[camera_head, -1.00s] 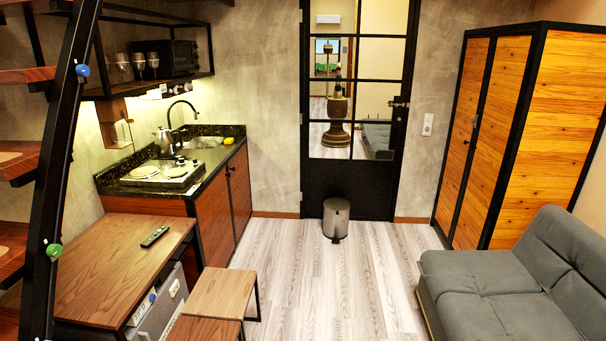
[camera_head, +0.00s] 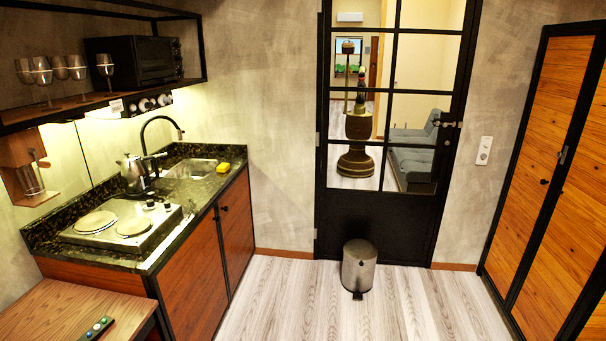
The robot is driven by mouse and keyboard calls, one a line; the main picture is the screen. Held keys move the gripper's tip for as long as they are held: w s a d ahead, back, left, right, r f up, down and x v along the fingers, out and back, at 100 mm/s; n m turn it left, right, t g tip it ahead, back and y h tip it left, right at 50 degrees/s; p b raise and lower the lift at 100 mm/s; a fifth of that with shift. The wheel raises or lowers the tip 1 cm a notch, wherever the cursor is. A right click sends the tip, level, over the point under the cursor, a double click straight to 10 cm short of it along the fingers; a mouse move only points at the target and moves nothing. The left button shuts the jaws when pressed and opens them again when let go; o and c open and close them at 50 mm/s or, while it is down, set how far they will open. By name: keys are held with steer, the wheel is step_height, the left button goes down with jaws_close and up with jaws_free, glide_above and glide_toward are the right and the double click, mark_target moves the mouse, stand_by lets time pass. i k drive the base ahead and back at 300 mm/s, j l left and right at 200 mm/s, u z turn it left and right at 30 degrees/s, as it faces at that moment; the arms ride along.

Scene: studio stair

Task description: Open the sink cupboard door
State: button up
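The sink cupboard door (camera_head: 236,226) is a reddish-brown wood panel in a black frame, under the far end of the dark stone counter. It looks shut, flush with the cupboard front. A small dark knob (camera_head: 224,209) sits near its upper left edge. A wider wood panel (camera_head: 194,293) is beside it, nearer to me, also shut. The sink (camera_head: 191,169) with a black tap (camera_head: 158,140) is above. My gripper is not in view.
A metal pedal bin (camera_head: 359,266) stands before the black glazed door (camera_head: 377,218). A wooden table (camera_head: 62,318) with a remote (camera_head: 98,328) is at near left. Wood wardrobes (camera_head: 545,180) stand right. The pale floor (camera_head: 300,300) between is clear.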

mark_target(234, 205)
steer(key=i+u, duration=0.1)
steer(key=i, duration=0.4)
steer(key=i+l, duration=0.1)
steer(key=i, duration=0.45)
steer(key=i+l+u, duration=0.15)
steer(key=i, duration=0.35)
steer(key=i+u, duration=0.1)
steer(key=i, duration=0.4)
steer(key=i+j+u, duration=0.4)
steer(key=i, duration=0.3)
steer(key=i+u, duration=0.4)
steer(key=i, duration=0.25)
steer(key=i+j, duration=0.6)
steer(key=j+z, duration=0.05)
